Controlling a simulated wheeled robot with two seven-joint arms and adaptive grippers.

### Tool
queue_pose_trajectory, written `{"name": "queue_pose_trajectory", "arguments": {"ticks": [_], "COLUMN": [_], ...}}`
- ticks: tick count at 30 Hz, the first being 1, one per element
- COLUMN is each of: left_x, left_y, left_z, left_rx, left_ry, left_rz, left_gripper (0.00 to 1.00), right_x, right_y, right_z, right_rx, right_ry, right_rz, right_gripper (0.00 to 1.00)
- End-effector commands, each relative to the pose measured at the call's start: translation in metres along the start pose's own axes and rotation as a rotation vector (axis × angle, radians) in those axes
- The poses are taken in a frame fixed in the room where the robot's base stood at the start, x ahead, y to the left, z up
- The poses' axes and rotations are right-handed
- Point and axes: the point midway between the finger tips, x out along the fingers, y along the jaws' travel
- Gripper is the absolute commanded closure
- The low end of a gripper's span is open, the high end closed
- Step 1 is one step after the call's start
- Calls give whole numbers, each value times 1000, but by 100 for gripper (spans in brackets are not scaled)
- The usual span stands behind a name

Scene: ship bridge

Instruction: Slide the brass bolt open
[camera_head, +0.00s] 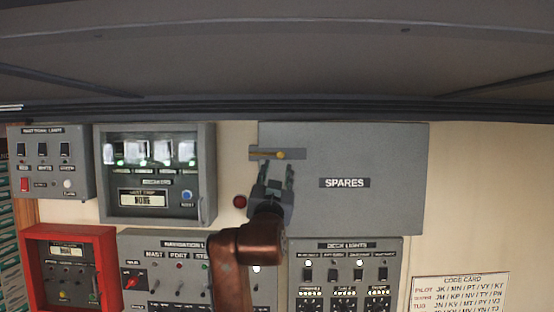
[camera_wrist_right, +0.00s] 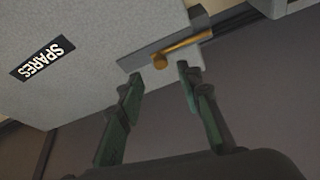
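The brass bolt (camera_head: 267,154) lies across a dark mounting plate (camera_head: 297,153) at the upper left edge of the grey SPARES locker (camera_head: 395,160). Its round knob (camera_head: 281,155) is at the right end of the brass rod in the head view. In the right wrist view the brass bolt (camera_wrist_right: 185,47) and its knob (camera_wrist_right: 159,61) lie just beyond the fingertips. My right gripper (camera_head: 280,167) is open, just below the knob, with its fingers (camera_wrist_right: 160,72) either side of the knob's line; no contact is visible. My left gripper is not in view.
Left of the locker is a grey glass-fronted box (camera_head: 205,150) and a red knob (camera_head: 240,201). Below are a navigation panel (camera_head: 150,240) and a deck lights panel (camera_head: 345,258). A dark ledge (camera_head: 280,108) runs above the locker.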

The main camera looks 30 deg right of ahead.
Motion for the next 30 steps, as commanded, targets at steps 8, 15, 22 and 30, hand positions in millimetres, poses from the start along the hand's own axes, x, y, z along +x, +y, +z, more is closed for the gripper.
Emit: {"name": "queue_pose_trajectory", "arguments": {"ticks": [8,15,22,30], "left_x": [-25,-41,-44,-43], "left_y": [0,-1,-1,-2], "left_z": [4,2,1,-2], "left_rx": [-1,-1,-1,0], "left_ry": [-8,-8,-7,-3], "left_rz": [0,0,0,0], "left_gripper": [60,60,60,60], "right_x": [38,69,77,76], "right_y": [-1,0,1,1], "right_z": [-6,-4,-2,-2], "right_rx": [-1,-1,1,1], "right_ry": [0,2,2,2], "right_rz": [1,2,1,1], "right_gripper": [67,67,67,74]}}
